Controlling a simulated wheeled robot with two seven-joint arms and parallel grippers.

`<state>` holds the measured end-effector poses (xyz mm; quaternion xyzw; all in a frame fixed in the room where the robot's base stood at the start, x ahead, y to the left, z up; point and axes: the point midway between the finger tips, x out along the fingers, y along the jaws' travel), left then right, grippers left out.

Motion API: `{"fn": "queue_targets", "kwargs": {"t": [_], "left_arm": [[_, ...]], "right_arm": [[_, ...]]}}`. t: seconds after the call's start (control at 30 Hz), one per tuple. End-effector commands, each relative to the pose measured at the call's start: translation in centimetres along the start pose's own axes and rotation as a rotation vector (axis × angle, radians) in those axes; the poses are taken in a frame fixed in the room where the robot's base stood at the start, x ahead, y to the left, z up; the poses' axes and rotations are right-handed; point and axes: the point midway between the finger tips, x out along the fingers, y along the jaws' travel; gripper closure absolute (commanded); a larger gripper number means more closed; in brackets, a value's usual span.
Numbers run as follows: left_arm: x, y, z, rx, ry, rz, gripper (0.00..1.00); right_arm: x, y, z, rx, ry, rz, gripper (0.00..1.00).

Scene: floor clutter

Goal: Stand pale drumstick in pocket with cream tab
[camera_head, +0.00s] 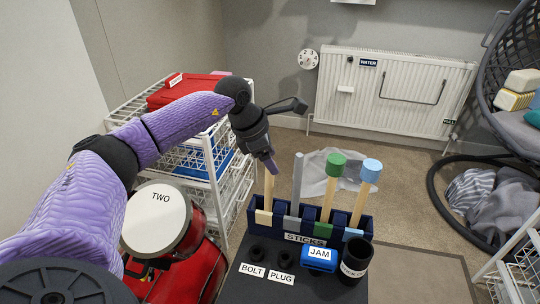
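The pale drumstick (268,189) stands upright in the leftmost pocket of the dark blue stick holder (307,219), behind the cream tab (263,217). Its lower end is hidden inside the pocket. My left gripper (288,138) is above the drumstick's upper end, with its fingers spread wide apart. One finger points right and the other points down, overlapping the drumstick's top in the picture. Whether that finger touches the drumstick I cannot tell. My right gripper is not in view.
A grey stick (297,178), a green-headed stick (333,185) and a blue-headed stick (363,194) stand in the other pockets. A blue JAM box (319,257) and black cup (355,263) are in front. A white wire rack (222,190) stands left, near a red drum (161,221).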

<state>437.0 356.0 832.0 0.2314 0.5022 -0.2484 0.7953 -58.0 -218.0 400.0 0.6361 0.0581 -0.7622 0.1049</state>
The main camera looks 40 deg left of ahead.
Motion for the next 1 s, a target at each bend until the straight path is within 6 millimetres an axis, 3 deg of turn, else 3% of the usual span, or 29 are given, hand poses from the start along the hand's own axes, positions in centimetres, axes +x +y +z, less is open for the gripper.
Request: {"fn": "queue_targets", "kwargs": {"t": [0.27,0.37,0.6,0.7,1.0], "left_arm": [[-0.1,0.0,0.0,0.000,0.000,0.000,0.30],[-1.7,0.1,0.1,0.000,-0.002,0.002,0.30],[-8.0,0.1,0.2,0.000,-0.002,0.004,0.30],[-9.4,0.1,0.1,0.000,-0.001,0.002,0.30],[-9.9,0.0,0.0,0.000,0.000,-0.001,0.30]], "right_arm": [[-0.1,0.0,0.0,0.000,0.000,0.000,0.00],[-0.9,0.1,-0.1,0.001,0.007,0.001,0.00],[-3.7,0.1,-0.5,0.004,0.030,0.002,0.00],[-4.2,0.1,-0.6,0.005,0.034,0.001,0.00],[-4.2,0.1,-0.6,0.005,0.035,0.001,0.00]]}}
